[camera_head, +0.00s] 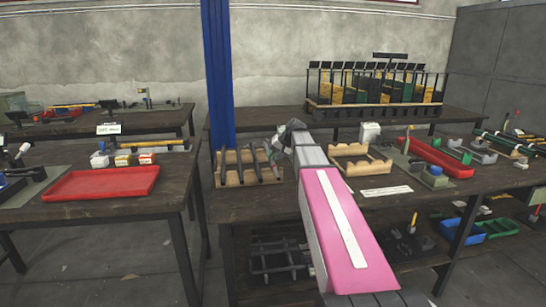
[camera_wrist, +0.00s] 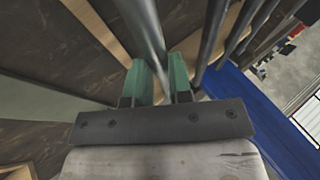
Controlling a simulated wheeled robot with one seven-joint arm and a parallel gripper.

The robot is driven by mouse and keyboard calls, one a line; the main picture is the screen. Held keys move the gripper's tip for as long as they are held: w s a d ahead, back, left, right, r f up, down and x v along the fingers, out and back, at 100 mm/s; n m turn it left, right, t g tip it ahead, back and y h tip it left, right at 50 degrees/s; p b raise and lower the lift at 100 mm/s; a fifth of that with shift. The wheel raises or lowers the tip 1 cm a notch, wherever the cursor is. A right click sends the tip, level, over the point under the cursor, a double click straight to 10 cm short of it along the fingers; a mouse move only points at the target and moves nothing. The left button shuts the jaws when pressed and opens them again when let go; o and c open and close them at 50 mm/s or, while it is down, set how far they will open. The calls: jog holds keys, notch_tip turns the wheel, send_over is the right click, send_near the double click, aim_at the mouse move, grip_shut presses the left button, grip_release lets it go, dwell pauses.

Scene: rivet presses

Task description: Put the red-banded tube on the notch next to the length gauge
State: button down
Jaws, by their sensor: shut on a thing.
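My gripper (camera_wrist: 159,72) has green fingers and is shut on a grey metal tube (camera_wrist: 146,32) in the wrist view. No red band shows on the visible part of this tube. Other grey tubes (camera_wrist: 228,40) lie beside it, over pale wooden strips. In the head view, a wooden notched rack (camera_head: 233,180) holds several dark tubes, just left of my wrist. My fingers are hidden there behind my own arm. A second wooden notched rack (camera_head: 362,169) stands right of my arm and looks empty. I cannot tell which thing is the length gauge.
A red tray (camera_head: 440,157) and a green-mat fixture (camera_head: 432,178) stand to the right. A white strip (camera_head: 386,191) lies at the bench front. A blue post (camera_head: 218,75) rises behind the tube rack. Another bench with a red tray (camera_head: 102,183) is at left.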

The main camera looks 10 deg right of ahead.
jog(key=c, duration=1)
grip_release()
jog(key=shift+c, duration=0.2)
jog(key=v, duration=1.2)
jog(key=shift+s, duration=0.15)
